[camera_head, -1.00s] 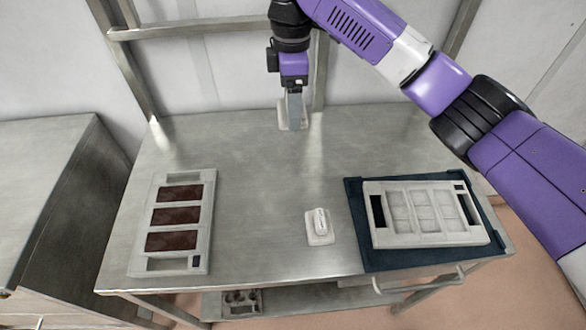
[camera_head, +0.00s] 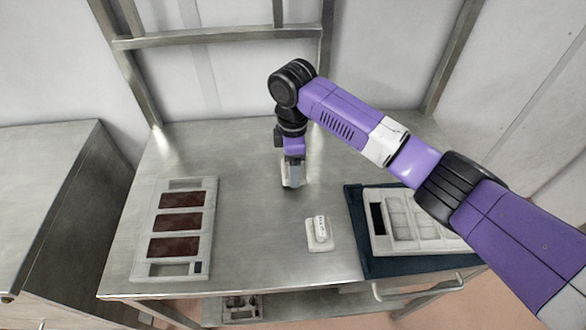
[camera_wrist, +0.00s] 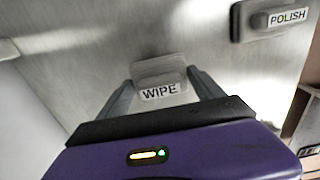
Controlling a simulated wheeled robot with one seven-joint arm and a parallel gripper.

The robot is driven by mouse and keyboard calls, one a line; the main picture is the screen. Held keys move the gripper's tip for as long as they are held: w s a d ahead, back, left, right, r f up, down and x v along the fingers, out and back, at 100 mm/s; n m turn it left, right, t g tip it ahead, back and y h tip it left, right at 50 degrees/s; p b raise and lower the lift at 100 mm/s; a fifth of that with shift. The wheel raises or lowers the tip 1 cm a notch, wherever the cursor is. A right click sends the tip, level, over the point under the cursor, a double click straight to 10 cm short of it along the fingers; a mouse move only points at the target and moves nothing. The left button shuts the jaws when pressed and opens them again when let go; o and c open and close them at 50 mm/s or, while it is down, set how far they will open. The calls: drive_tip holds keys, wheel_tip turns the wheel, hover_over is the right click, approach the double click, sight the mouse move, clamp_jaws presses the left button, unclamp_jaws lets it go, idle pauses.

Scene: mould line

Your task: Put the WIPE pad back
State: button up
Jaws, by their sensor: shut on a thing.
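The WIPE pad (camera_wrist: 158,68) is a pale block with a black-lettered label, held between the two fingers of my gripper (camera_wrist: 160,88) in the wrist view. In the head view my gripper (camera_head: 292,180) points down over the middle of the table, with the pad (camera_head: 295,184) at its tips. My gripper is shut on the pad. I cannot tell whether the pad touches the table top or is just above it.
The POLISH pad (camera_head: 320,236) stands on the steel table (camera_head: 245,250), also seen in the wrist view (camera_wrist: 262,22). A mould with brown fillings (camera_head: 211,225) lies left. A pale empty mould (camera_head: 408,245) lies on a dark blue mat (camera_head: 375,268) at right.

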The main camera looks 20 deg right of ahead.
drive_tip(key=shift+f, duration=1.3)
drive_tip(key=shift+f, duration=0.15)
drive_tip(key=o, duration=1.2)
wheel_tip(320, 180, up, 12)
drive_tip(key=shift+r+b, duration=0.2)
drive_tip(key=shift+b, duration=0.6)
